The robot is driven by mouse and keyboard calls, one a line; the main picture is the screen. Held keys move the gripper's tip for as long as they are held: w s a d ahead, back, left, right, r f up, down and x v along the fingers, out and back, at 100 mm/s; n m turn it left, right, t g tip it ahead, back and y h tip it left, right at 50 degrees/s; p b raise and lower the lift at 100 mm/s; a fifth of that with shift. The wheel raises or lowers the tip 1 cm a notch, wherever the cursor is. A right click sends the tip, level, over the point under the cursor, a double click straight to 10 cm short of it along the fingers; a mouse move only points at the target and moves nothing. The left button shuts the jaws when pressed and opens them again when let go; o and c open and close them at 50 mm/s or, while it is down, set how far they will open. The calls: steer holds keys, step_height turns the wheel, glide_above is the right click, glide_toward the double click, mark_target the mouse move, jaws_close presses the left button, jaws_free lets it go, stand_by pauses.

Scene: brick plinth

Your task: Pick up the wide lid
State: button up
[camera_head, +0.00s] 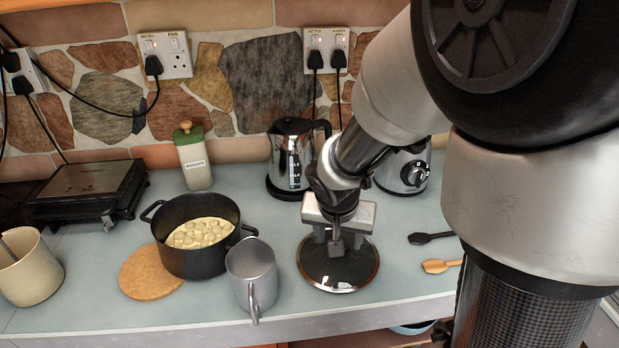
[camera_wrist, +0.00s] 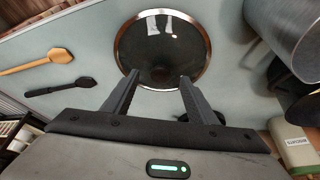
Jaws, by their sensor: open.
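The wide lid (camera_head: 337,274) is a round, dark disc with a metal rim, lying flat on the counter right of the metal mug. In the wrist view the lid (camera_wrist: 165,40) fills the upper middle, with a dark knob near its lower edge. My gripper (camera_head: 337,240) is above the lid in the head view and hides part of its far side and centre. In the wrist view my gripper (camera_wrist: 158,80) has its two fingers apart, with the knob showing between the fingertips. I cannot tell the exact height of the fingertips.
A metal mug (camera_head: 252,278) stands close left of the lid, beside a black pot (camera_head: 196,262) of food by a round cork mat (camera_head: 147,275). A kettle (camera_head: 289,155) stands behind. Two spoons (camera_head: 440,266) lie to the right. The counter's front edge is near the lid.

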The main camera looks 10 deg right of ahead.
steer(key=x, duration=0.4)
steer(key=shift+w, duration=0.2)
steer(key=shift+r, duration=0.1)
jaws_close()
